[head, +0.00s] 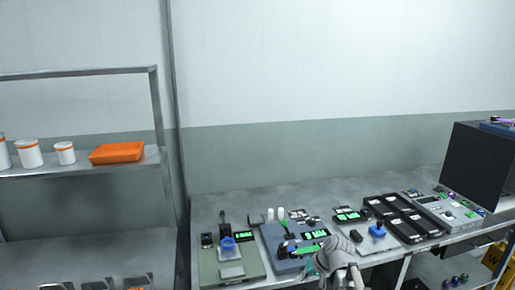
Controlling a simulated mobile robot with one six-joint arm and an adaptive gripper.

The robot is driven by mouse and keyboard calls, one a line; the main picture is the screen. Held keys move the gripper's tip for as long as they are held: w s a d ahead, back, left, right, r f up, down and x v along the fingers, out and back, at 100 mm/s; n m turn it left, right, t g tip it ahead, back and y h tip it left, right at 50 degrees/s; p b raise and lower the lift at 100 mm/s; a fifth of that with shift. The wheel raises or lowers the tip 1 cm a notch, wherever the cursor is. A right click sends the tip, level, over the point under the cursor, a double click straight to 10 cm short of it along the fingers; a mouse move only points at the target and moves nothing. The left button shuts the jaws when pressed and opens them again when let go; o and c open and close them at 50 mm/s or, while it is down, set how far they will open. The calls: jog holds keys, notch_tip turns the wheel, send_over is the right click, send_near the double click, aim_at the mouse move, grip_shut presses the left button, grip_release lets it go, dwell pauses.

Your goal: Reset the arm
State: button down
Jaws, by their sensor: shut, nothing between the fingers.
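My arm rises from the bottom edge of the head view, right of centre. Its pale grey, rounded end is in front of the bench's front edge. My gripper (311,267) shows only as a small dark and teal shape beside that end, near the blue-grey device. It is shut and empty. Its fingers are too small to make out clearly, and the arm hides part of the bench edge.
The grey bench (305,191) carries a green-grey device (212,270), a blue-grey device (272,238), black trays (402,222) and a dark monitor (478,165). A metal shelf (80,168) at left holds white jars (28,155) and an orange tray (117,153). The bench's back strip is clear.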

jog(key=s+d+f+g+h, duration=0.2)
jog(key=s+h, duration=0.3)
jog(key=s, duration=0.6)
jog(key=shift+n+g, duration=0.3)
jog(key=shift+g, duration=0.2)
jog(key=shift+f, duration=0.1)
